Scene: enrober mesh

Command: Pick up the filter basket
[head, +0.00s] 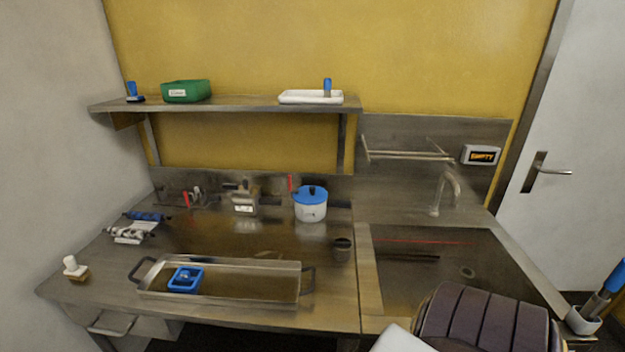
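Neither of my grippers shows in the head view. A dark ribbed form and a white piece at the bottom right may be part of my own arm, and they hide the sink's front edge.
A long steel tray (220,296) holding a blue square piece (186,279) lies at the front. The sink (430,272) is right. A shelf (230,104) overhangs the back.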

